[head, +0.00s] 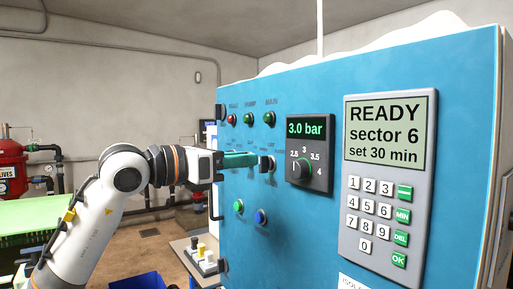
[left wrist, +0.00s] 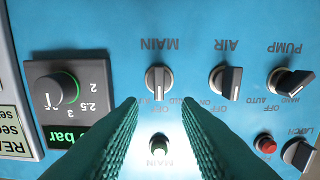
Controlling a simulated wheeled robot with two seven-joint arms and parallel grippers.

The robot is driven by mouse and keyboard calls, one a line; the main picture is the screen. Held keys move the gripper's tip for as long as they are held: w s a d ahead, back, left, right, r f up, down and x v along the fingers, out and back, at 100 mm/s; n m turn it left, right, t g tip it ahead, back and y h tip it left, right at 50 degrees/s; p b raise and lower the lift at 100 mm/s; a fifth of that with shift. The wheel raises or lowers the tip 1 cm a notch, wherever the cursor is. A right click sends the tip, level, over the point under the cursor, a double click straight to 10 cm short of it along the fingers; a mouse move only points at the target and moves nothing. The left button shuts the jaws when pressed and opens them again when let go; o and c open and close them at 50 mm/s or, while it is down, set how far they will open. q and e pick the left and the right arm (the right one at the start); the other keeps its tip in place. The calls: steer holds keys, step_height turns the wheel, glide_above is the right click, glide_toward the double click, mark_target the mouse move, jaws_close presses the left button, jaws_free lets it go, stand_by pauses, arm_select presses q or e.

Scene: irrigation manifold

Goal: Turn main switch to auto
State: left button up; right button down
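In the head view the main switch (head: 266,164) is just beyond my fingertips. My left gripper (head: 256,159) has long teal fingers pointing at the panel. In the left wrist view the fingers (left wrist: 159,103) are apart, with a gap in line with the switch. I cannot tell whether they touch the handle. My right gripper is in neither view.
Beside it are the AIR switch (left wrist: 226,82) and PUMP switch (left wrist: 290,82). A pressure dial (head: 303,170) under a 3.0 bar display and a keypad (head: 378,215) are on the right of the cabinet (head: 300,235).

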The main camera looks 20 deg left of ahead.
mark_target(260, 157)
arm_select(q)
steer(key=p+x, duration=0.1)
steer(key=x, duration=0.3)
steer(key=shift+w+d, duration=0.1)
steer(key=shift+d, duration=0.05)
steer(key=shift+c, duration=0.3)
jaws_close()
